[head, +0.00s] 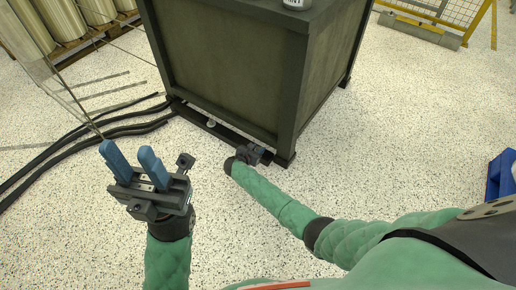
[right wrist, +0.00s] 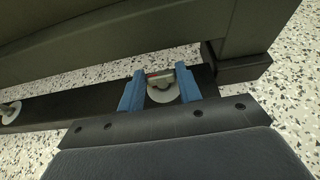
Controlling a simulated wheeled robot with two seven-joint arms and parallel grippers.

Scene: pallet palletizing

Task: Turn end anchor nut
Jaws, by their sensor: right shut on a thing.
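The end anchor nut (right wrist: 161,78), a grey metal piece with a red mark on a round pale washer (right wrist: 163,94), sits on the dark base rail (right wrist: 75,107) near the crate's corner post. In the right wrist view, the blue fingers of my right gripper (right wrist: 160,88) stand on either side of it, shut on the nut. In the head view my right gripper (head: 262,153) is low at the rail by the crate's near corner, and the nut is hidden there. My left gripper (head: 132,153) is raised at the left, its blue fingers apart and empty.
The large dark crate (head: 225,75) stands on the speckled floor. Another pale anchor (head: 211,123) is farther left along the rail. Black cables (head: 75,135) run across the floor at left. A blue object (head: 501,176) is at right, a yellow barrier (head: 440,22) at back right.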

